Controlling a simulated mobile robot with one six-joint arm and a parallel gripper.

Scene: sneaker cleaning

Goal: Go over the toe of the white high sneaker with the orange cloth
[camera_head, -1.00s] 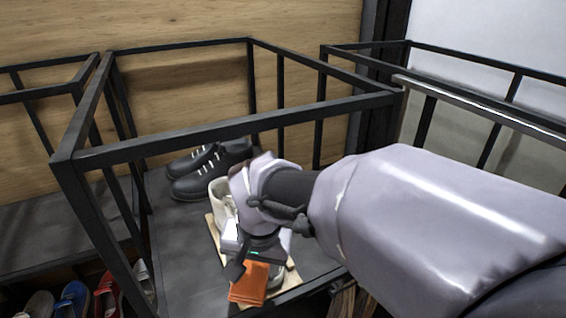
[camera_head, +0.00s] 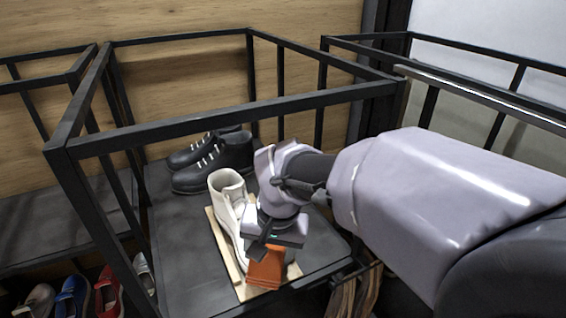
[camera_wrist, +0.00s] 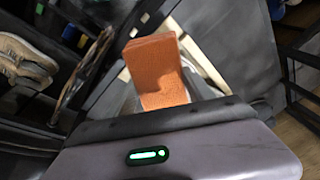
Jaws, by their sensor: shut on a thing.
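The white high sneaker (camera_head: 228,196) stands upright on a light wooden board (camera_head: 214,236) on the dark shelf. Its shaft shows in the head view; its toe is mostly hidden behind my gripper and the cloth. My gripper (camera_head: 264,250) is shut on the orange cloth (camera_head: 264,271), which hangs below the jaws over the front end of the board. In the wrist view the folded cloth (camera_wrist: 158,72) sticks out past my gripper, with a small grey-white part beside it. I cannot tell whether the cloth touches the toe.
A black frame (camera_head: 210,129) of bars surrounds the shelf (camera_head: 180,255). Black laced shoes (camera_head: 215,162) stand behind the sneaker. Blue and red shoes (camera_head: 108,296) sit lower at the left. Brown hanging strips (camera_head: 355,297) are below the shelf's right front. The shelf's left part is clear.

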